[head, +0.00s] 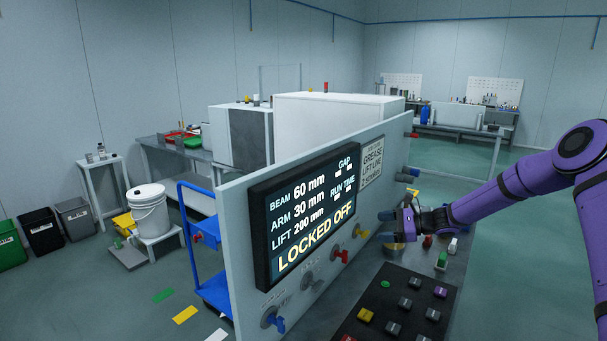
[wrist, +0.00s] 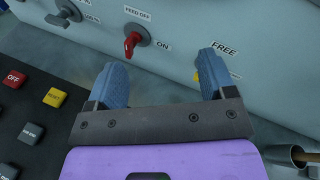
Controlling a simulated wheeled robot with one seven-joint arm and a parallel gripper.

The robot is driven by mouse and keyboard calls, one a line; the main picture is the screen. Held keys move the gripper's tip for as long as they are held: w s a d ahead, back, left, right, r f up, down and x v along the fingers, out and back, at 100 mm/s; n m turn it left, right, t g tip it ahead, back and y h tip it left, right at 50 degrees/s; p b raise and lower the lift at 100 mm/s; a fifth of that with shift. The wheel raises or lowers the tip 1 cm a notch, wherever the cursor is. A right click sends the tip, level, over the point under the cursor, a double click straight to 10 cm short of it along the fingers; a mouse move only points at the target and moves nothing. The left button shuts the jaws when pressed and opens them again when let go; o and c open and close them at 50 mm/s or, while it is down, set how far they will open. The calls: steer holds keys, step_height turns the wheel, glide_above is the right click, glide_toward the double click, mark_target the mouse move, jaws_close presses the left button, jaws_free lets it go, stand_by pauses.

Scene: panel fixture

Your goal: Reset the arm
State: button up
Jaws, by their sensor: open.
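My gripper (head: 387,226) is open and empty in front of the upright grey panel (head: 240,262). In the wrist view, my gripper (wrist: 163,70) has its blue fingers spread apart. A red knob (wrist: 131,43), labelled FEED OFF and ON, shows beyond the gap; it is also in the head view (head: 340,256). A yellow knob (head: 360,231) is mostly hidden behind the right finger in the wrist view, near the word FREE (wrist: 222,50). The screen (head: 312,215) reads BEAM 60 mm, ARM 30 mm, LIFT 200 mm, LOCKED OFF; some of it is blank or unreadable.
A dark button board (head: 378,322) lies in front of the panel; the wrist view shows its red OFF button (wrist: 14,79) and a yellow button (wrist: 54,97). Blue (head: 273,321) and grey (head: 311,281) knobs are nearer.

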steer(key=s+a+r+n+g+h, duration=0.3)
steer(key=s+r+n+h, duration=0.7)
steer(key=s+r, duration=1.2)
steer(key=s+d+r+n+t+h, duration=0.1)
steer(key=s+d+r+n, duration=0.1)
steer(key=s, duration=0.7)
steer(key=s+d+r+n+t+h, duration=0.1)
steer(key=s+d+r+n, duration=0.1)
steer(key=s, duration=0.8)
steer(key=s+d+r+n+t+h, duration=0.1)
steer(key=s+d+r+n+h, duration=0.1)
steer(key=s, duration=0.7)
steer(key=shift+s+d+r+n, duration=0.25)
steer(key=shift+d+r+n, duration=0.05)
steer(key=shift+d+n, duration=0.5)
